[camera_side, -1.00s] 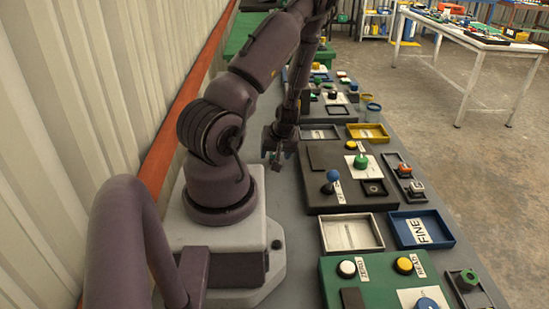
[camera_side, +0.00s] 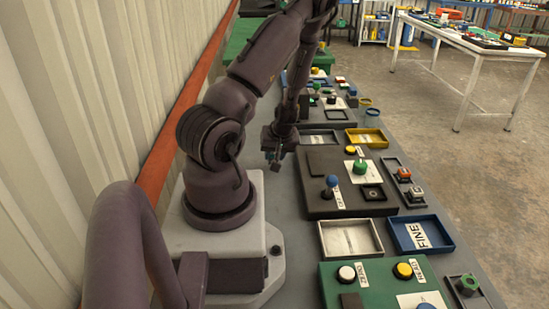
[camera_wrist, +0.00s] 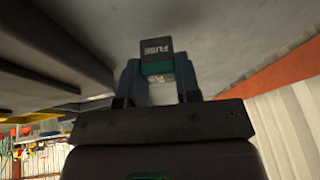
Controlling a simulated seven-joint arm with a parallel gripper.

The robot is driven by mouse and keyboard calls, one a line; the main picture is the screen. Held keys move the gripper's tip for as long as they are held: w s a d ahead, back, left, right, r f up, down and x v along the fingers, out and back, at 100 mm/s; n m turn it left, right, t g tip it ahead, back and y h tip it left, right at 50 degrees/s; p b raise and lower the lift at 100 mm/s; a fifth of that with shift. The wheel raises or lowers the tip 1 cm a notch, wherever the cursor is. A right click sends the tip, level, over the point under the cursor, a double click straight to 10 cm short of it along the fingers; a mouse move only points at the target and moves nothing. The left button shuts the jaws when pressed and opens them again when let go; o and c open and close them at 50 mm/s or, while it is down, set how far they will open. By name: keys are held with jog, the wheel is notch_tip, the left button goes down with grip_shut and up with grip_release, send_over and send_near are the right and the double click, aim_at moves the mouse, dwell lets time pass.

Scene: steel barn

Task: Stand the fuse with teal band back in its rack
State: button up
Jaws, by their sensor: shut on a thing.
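The fuse with teal band (camera_wrist: 157,50) shows in the wrist view as a dark block with white "FUSE" lettering, a teal band and a pale part below. My gripper (camera_wrist: 160,80) is shut on it, with one blue-grey finger on each side. In the side view my gripper (camera_side: 273,157) points down over the grey bench strip, left of the dark control panel. The fuse is too small to make out clearly there. I cannot pick out its rack in either view.
The dark panel (camera_side: 318,200) carries a blue-topped lever (camera_side: 332,181) and a green knob (camera_side: 360,167). Nearby are an empty pale tray (camera_side: 351,254), a blue tray (camera_side: 422,248) marked FINE and a yellow tray (camera_side: 367,138). A corrugated wall (camera_side: 80,110) runs along the left.

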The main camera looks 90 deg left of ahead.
notch_tip(320, 180, up, 8)
jog(key=shift+r, duration=0.2)
jog(key=w+d+r+m+t, duration=0.1)
jog(key=w+d+m+t, duration=0.15)
jog(key=w, duration=0.55)
jog(key=w+d+r+m+t+h, duration=0.1)
jog(key=w+d+m, duration=0.25)
jog(key=w, duration=0.45)
jog(key=w+d+r+m+t, duration=0.2)
jog(key=w+d+m, duration=0.1)
jog(key=w, duration=0.6)
send_over(390, 165)
jog(key=shift+g, duration=0.25)
notch_tip(390, 165, down, 10)
jog(key=shift+w, duration=0.1)
jog(key=shift+w+a+f, duration=0.1)
jog(key=shift+f, duration=0.8)
jog(key=shift+w+a+f, duration=0.1)
jog(key=shift+f, duration=0.75)
jog(key=shift+f, duration=0.15)
jog(key=o, duration=1)
jog(key=shift+c, duration=0.2)
